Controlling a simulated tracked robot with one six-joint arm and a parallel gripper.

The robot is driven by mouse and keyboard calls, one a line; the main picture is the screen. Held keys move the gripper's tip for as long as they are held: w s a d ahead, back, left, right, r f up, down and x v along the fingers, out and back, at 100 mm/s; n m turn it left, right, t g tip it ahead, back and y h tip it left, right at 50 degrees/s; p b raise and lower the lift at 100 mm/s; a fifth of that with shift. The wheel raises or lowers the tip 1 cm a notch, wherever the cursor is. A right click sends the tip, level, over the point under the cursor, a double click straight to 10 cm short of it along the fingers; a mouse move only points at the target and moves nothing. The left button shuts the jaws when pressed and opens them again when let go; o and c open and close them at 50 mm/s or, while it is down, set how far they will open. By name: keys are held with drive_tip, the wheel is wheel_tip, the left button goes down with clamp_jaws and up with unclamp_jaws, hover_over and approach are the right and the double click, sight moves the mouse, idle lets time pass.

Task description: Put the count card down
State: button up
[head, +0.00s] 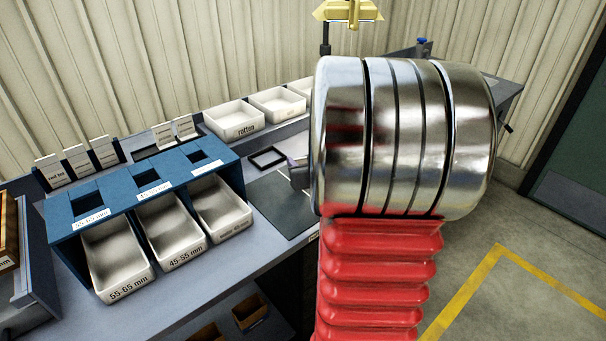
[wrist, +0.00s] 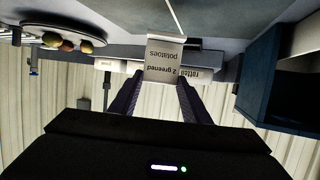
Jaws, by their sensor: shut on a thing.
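In the wrist view, which is upside down, my gripper (wrist: 162,84) is shut on the count card (wrist: 164,58), a pale card reading "2 greened potatoes". The card is between the two dark fingertips, close to a grey surface. I cannot tell whether it touches that surface. In the head view my red and metal arm covers the gripper, and the card cannot be made out clearly. A dark mat (head: 277,206) lies on the bench just left of the arm.
A blue rack (head: 147,190) with size-labelled white bins stands left, with label cards (head: 76,159) behind it. White trays (head: 233,119), one marked "rotten", line the back. A small black frame (head: 267,158) lies by the mat. Potatoes (wrist: 67,45) on a round plate show in the wrist view.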

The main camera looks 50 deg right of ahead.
drive_tip(key=shift+f, duration=2.1)
drive_tip(key=o, duration=1.3)
